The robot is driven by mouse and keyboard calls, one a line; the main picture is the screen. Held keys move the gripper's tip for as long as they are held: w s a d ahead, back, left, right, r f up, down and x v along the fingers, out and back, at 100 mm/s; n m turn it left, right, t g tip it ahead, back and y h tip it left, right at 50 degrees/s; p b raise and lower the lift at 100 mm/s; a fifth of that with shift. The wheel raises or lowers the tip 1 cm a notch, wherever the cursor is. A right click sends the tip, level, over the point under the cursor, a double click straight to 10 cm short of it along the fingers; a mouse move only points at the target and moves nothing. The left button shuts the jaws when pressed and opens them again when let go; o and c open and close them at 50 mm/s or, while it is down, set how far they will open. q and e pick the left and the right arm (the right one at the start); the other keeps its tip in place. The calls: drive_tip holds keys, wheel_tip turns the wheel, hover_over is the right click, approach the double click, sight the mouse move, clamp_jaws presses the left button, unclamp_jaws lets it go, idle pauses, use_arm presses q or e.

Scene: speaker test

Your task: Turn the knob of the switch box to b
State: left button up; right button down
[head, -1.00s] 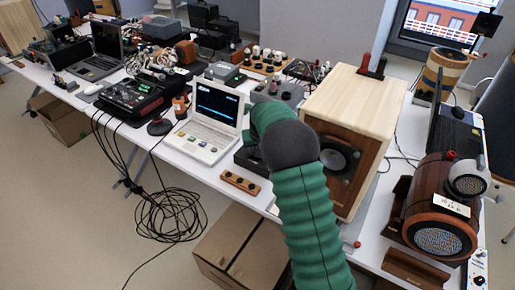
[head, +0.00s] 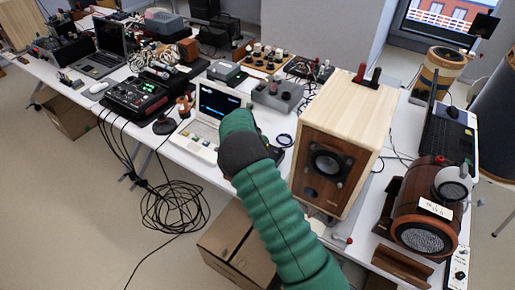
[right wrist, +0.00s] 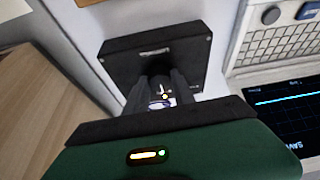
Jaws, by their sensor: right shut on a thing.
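The switch box (right wrist: 190,50) is a black square box with a small pale label, in the upper middle of the right wrist view. In the head view my right arm hides most of it. My right gripper (right wrist: 160,88) reaches the box's face, with its dark fingers closed around the knob. The fingers cover most of the knob, and its pointer and the letter marks cannot be read. In the head view the green sleeve of my right arm runs up from the bottom, and its gripper is hidden. My left gripper is in neither view.
A wooden speaker (head: 335,130) stands close right of my arm. A white laptop-like terminal (head: 205,128) is close on the left; it also shows in the right wrist view (right wrist: 270,40). A grey box with knobs (head: 277,95) stands behind. Cables (head: 170,205) hang at the table's front.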

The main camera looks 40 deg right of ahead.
drive_tip(key=shift+w, duration=0.1)
idle(0.4)
drive_tip(key=c, duration=1.1)
unclamp_jaws()
drive_tip(key=shift+o, duration=0.2)
drive_tip(key=v, duration=1.6)
drive_tip(key=shift+a+r+p, duration=0.25)
drive_tip(key=shift+r+p, duration=0.1)
drive_tip(key=shift+p, duration=0.05)
